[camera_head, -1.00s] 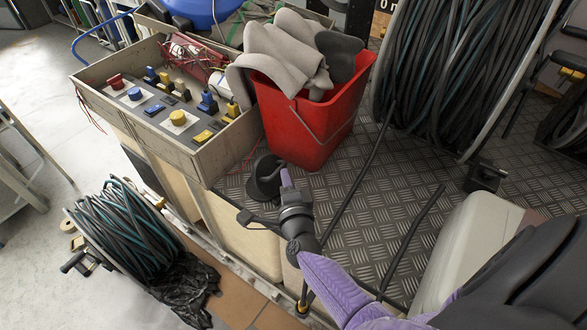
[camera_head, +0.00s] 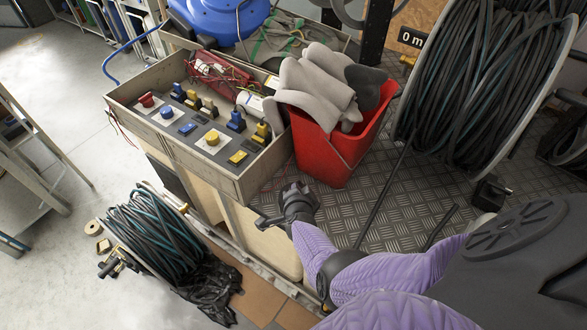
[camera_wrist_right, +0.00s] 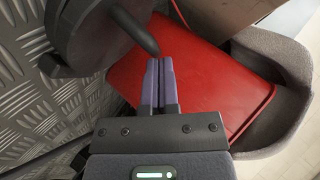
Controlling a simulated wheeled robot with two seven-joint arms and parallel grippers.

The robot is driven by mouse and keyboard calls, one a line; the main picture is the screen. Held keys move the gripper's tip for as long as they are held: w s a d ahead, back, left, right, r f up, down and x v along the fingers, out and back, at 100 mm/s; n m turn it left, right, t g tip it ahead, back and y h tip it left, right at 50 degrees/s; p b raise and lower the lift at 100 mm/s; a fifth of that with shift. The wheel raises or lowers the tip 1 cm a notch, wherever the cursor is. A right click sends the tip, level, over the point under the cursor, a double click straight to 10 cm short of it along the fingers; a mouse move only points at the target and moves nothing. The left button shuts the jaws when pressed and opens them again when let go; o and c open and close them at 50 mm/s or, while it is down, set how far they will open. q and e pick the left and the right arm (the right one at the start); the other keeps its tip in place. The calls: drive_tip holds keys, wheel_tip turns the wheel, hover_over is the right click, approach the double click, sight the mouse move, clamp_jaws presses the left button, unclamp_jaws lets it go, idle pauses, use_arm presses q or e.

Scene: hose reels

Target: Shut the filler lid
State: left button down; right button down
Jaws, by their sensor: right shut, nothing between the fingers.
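In the right wrist view a dark round part (camera_wrist_right: 88,32), which looks like the filler or its lid, stands over the ribbed metal plate. A rounded dark arm or edge of it reaches toward my right gripper (camera_wrist_right: 161,62). My right gripper is shut and empty, with its purple fingertips right at the end of that dark part. I cannot tell whether they touch, nor how far the lid stands open. In the head view my right wrist (camera_head: 297,200) covers the filler area beside the red bucket, and the fingers are hidden. My left gripper is not in view.
The red bucket (camera_head: 325,152) with grey cloths stands close behind my wrist; it also shows in the right wrist view (camera_wrist_right: 225,85). A control box (camera_head: 160,140) with switches is to the left. A large hose reel (camera_head: 480,90) is at right. The plate (camera_head: 405,195) is mostly clear.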

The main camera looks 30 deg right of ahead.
drive_tip(key=shift+w+a+f, duration=0.1)
drive_tip(key=shift+w+f, duration=0.15)
drive_tip(key=shift+w, duration=0.1)
idle(0.6)
